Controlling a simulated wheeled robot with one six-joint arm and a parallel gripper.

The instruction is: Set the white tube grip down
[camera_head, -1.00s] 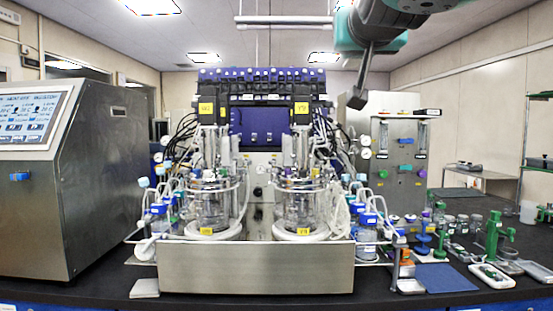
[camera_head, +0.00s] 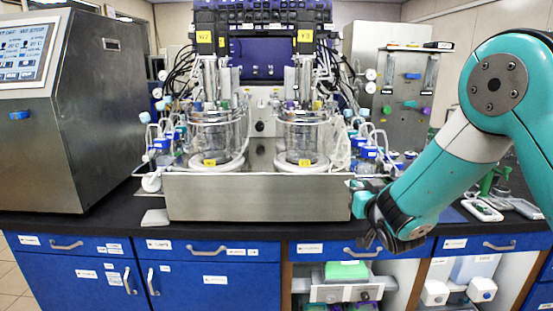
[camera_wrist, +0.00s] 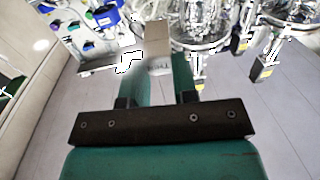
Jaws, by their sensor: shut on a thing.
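In the wrist view my gripper (camera_wrist: 158,72) is shut on a pale block (camera_wrist: 158,42) with a lighter, marked lower face. I take it to be the white tube grip, though its identity is not certain from its shape. The two fingers stand on either side of it. In the head view my arm reaches down from the right to the front of the bench, near the right end of the steel tray.
The steel tray (camera_head: 255,197) holds two glass vessels (camera_head: 215,140) (camera_head: 302,140) with tubing and blue-capped bottles around them. A steel console (camera_head: 100,120) stands at left. A small pale pad (camera_head: 155,217) lies by the tray's left end. The black bench front edge (camera_head: 250,230) is mostly clear.

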